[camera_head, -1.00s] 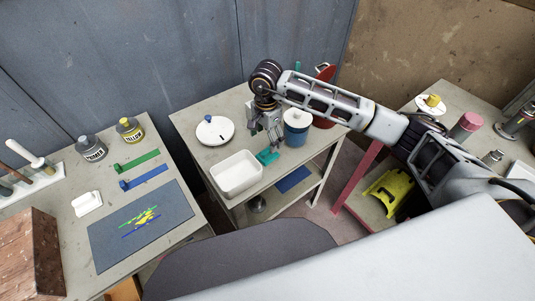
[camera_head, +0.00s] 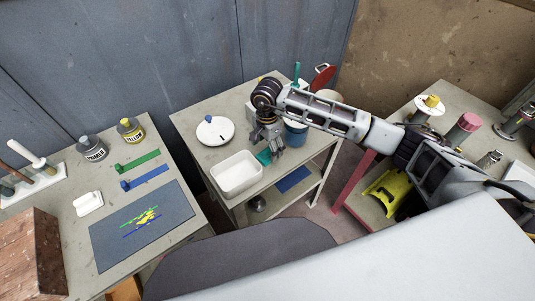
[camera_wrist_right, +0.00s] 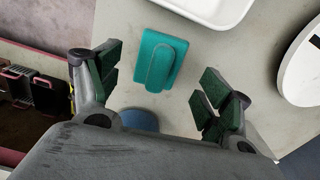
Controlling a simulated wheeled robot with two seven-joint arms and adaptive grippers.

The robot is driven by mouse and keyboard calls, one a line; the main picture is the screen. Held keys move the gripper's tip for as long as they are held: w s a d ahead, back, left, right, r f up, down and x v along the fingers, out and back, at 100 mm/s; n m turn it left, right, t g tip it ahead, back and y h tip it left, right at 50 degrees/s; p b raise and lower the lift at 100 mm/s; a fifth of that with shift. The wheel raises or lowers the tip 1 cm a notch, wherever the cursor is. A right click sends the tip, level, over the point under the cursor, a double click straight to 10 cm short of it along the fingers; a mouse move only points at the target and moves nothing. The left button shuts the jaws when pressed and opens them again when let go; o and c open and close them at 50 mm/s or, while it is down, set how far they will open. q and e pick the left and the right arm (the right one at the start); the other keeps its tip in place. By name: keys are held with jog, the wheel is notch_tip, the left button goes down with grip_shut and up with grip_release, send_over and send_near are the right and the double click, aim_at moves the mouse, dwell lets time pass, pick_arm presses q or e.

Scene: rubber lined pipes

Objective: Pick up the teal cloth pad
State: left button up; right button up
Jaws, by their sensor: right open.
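The teal cloth pad (camera_head: 263,157) lies on the middle table, beside the white tray. In the right wrist view the pad (camera_wrist_right: 160,57) is a flat teal rectangle with a raised loop-shaped strip on top. My right gripper (camera_head: 274,150) is low over the table by the pad and partly hides it in the head view. In the wrist view the right gripper (camera_wrist_right: 162,82) has its green-padded fingers spread wide, with the pad between and slightly beyond them. They do not appear to touch it. My left gripper is not in view.
The white tray (camera_head: 237,175) is just left of the pad. The table's front edge is near.

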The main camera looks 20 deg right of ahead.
aim_at(267, 150)
notch_tip(267, 150, down, 3)
jog(key=shift+s+r, duration=0.1)
jog(key=shift+r, duration=0.05)
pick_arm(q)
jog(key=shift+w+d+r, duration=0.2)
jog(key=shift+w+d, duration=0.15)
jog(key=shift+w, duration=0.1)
pick_arm(e)
jog(key=shift+f, duration=0.25)
jog(key=shift+c, duration=0.2)
jog(key=c, duration=0.9)
jog(key=shift+c, duration=0.7)
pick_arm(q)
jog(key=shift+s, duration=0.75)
pick_arm(e)
jog(key=shift+r, duration=0.1)
